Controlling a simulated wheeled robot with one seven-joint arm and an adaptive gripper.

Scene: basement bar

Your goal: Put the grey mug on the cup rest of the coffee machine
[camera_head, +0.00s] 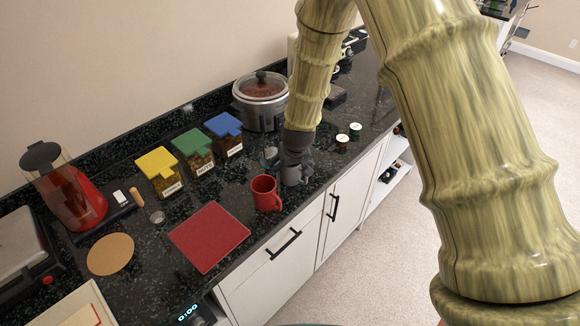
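My gripper (293,163) points down at the counter, just right of and behind a red mug (265,193). It is dark grey and small in this view, and I cannot tell whether its fingers are open or shut. A grey shape (269,157) shows at its left side; I cannot tell whether it is a finger or part of a grey mug.
The dark speckled counter holds a red mat (209,237), a round cork mat (110,254), jars with yellow (157,162), green (191,142) and blue (223,124) lids, a slow cooker (261,100), a red appliance (75,205) and two small jars (355,130). Cabinets are below the front edge.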

